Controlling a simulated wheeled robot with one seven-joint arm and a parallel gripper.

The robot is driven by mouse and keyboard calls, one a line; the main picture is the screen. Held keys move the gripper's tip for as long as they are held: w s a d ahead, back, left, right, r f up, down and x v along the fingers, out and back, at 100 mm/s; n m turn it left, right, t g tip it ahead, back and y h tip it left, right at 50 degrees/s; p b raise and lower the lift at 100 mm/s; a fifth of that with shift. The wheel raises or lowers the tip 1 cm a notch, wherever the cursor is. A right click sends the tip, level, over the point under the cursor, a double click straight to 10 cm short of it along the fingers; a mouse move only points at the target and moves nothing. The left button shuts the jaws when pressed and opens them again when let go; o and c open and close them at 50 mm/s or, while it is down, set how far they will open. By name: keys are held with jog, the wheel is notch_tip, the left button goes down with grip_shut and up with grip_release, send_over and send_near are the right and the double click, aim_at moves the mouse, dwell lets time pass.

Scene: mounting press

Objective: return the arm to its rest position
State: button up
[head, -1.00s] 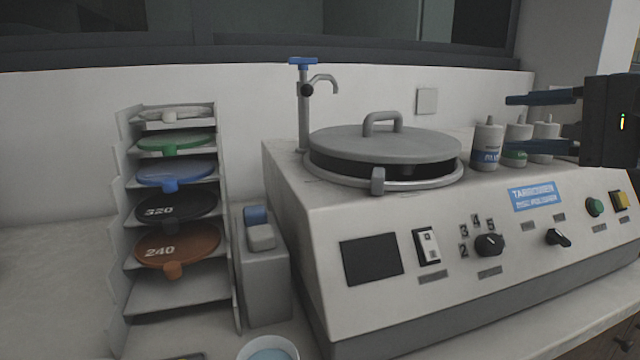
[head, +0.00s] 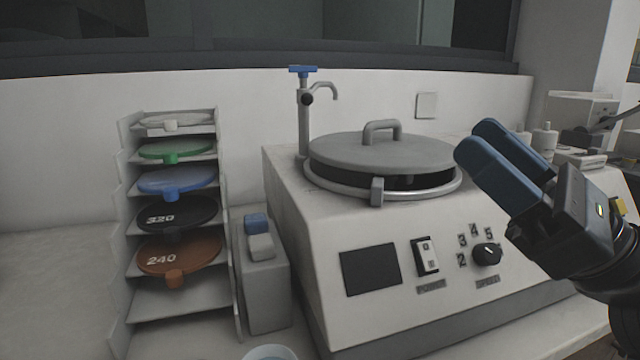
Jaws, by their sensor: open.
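My gripper (head: 478,143) is in the right part of the head view, in front of the polishing machine (head: 310,230). Its two blue fingers point up and to the left, are apart, and hold nothing. The fingertips appear beside the right edge of the machine's round grey lid (head: 382,150); I cannot tell how far in front of it they are.
A rack (head: 180,300) of coloured discs stands at the left, beside a grey box (head: 265,290) with a blue-topped piece. A tap (head: 303,110) rises behind the lid. A cup (head: 270,352) sits at the bottom edge. Bench at far left is clear.

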jog(key=s+d+f+n+h+p, duration=0.1)
jog(key=s+d+f+n+h, duration=0.2)
jog(key=s+f+n+h, duration=0.7)
jog(key=s+d+f+n+t+h+p, duration=0.1)
jog(key=s+d+f+n+h+p, duration=0.1)
jog(key=s+f+n+h, duration=0.9)
jog(key=s+f+n, duration=0.1)
jog(key=s+f, duration=0.6)
jog(key=s, duration=0.6)
jog(key=shift+d+p, duration=0.3)
jog(key=shift+d, duration=0.1)
jog(key=shift+f, duration=0.1)
